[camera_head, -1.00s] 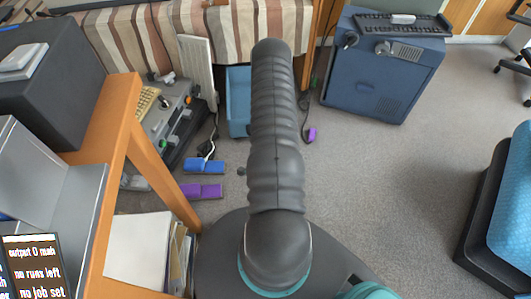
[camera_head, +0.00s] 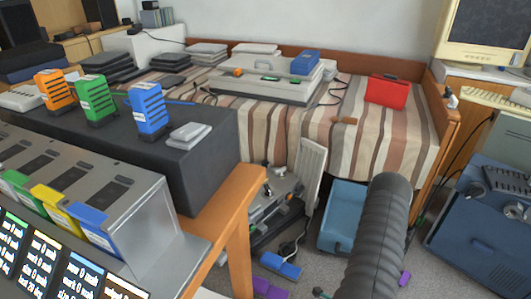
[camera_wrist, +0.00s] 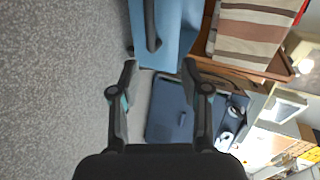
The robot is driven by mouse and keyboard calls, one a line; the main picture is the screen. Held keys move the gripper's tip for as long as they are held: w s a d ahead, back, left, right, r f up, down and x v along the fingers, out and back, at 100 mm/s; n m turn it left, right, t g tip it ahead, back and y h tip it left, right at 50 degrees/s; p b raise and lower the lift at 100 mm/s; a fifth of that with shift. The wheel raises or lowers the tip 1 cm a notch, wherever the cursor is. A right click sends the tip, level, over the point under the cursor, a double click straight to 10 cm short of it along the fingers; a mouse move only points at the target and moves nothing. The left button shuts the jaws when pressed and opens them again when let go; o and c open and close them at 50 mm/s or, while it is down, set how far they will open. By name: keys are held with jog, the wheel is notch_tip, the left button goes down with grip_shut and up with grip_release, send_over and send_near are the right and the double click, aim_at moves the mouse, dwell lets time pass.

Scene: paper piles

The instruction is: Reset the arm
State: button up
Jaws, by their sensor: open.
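My gripper (camera_wrist: 160,82) shows in the wrist view with its two dark fingers spread apart. It is open, and nothing is held between the fingers. In the head view my dark grey ribbed arm rises at the lower right, and the gripper itself cannot be seen there. Behind the fingers in the wrist view are a dark blue case (camera_wrist: 170,110) and a light blue object (camera_wrist: 172,25), with bare grey carpet at the left.
An orange-edged desk (camera_head: 235,205) with colored modules is at the left. A blue bin (camera_head: 345,205) and blue cabinet (camera_head: 490,235) stand on the floor near my arm.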

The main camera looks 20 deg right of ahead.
jog(key=w+r+n+y, duration=0.2)
jog(key=w+r+n, duration=0.2)
jog(key=w+r, duration=0.3)
jog(key=w+a+r+n+y, duration=0.1)
jog(key=w+a+r+n, duration=0.2)
jog(key=r, duration=0.3)
jog(key=w+a+r+n+g+y, duration=0.1)
jog(key=w+a+r+n, duration=0.2)
jog(key=r, duration=0.3)
jog(key=w+a+r+n+y, duration=0.1)
jog(key=w+a+r+n, duration=0.25)
jog(key=r, duration=0.25)
jog(key=s+a+r+n+g+y+p, duration=0.1)
jog(key=s+a+r+n+y, duration=0.2)
jog(key=a+r, duration=0.45)
jog(key=s+a+r+n+g, duration=0.1)
jog(key=s+a+r+n, duration=0.3)
jog(key=s+r, duration=0.3)
jog(key=s+a+r+n+g, duration=0.1)
jog(key=s+a+r+n, duration=0.4)
jog(key=s, duration=0.7)
jog(key=shift+s+a+r+g+y, duration=0.3)
jog(key=shift+a+r+y, duration=0.1)
jog(key=shift+a+r, duration=0.55)
